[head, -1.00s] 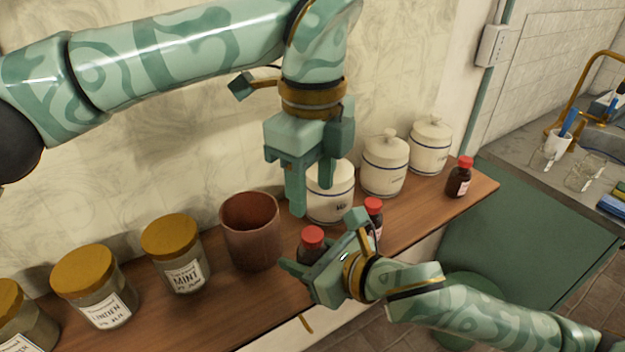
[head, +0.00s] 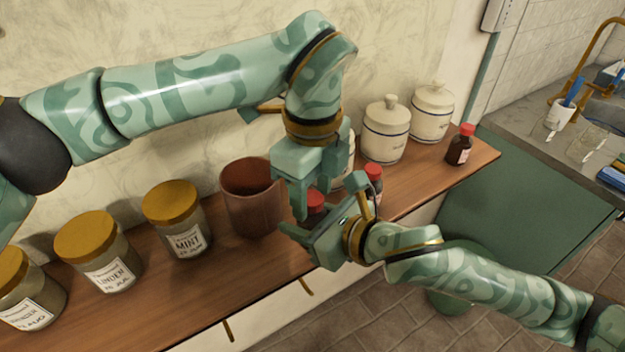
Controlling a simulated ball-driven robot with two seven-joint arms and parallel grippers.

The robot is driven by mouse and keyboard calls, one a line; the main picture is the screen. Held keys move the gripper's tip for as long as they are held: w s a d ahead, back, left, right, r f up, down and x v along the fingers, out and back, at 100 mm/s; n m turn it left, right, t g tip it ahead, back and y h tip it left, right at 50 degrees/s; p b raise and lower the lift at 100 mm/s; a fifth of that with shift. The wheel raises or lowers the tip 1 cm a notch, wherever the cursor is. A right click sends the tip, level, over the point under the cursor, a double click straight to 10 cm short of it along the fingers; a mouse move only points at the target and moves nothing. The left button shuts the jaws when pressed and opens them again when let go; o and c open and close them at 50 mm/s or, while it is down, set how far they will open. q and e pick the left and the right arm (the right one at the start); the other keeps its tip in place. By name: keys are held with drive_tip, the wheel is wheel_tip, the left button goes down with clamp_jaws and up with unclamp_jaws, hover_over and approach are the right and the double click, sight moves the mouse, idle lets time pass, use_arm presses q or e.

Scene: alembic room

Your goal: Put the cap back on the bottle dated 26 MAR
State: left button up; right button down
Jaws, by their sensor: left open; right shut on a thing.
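Three small dark bottles with red caps stand along the shelf; I cannot read a date on any of them. The nearest bottle (head: 316,200) is mostly hidden between my two grippers, with its red top showing. My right gripper (head: 318,226) is shut around this bottle from the front right. My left gripper (head: 316,198) is open, pointing down, with its fingers at the height of the red top; I cannot tell whether they touch it. The second bottle (head: 373,174) stands just behind my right gripper, partly hidden. The third bottle (head: 460,147) stands upright at the shelf's right end.
The wooden shelf (head: 262,262) has a clear front strip. A brown pot (head: 250,200) stands close left of my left gripper. Jars with yellow lids (head: 175,220) stand further left. White lidded canisters (head: 385,135) stand at the back. A sink counter (head: 545,150) is at far right.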

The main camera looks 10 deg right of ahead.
use_arm(q)
drive_tip(key=c, duration=1)
drive_tip(key=m, duration=0.6)
drive_tip(key=shift+m, duration=0.3)
drive_tip(key=o, duration=1.1)
drive_tip(key=shift+c, duration=0.2)
drive_tip(key=shift+r, duration=2.25)
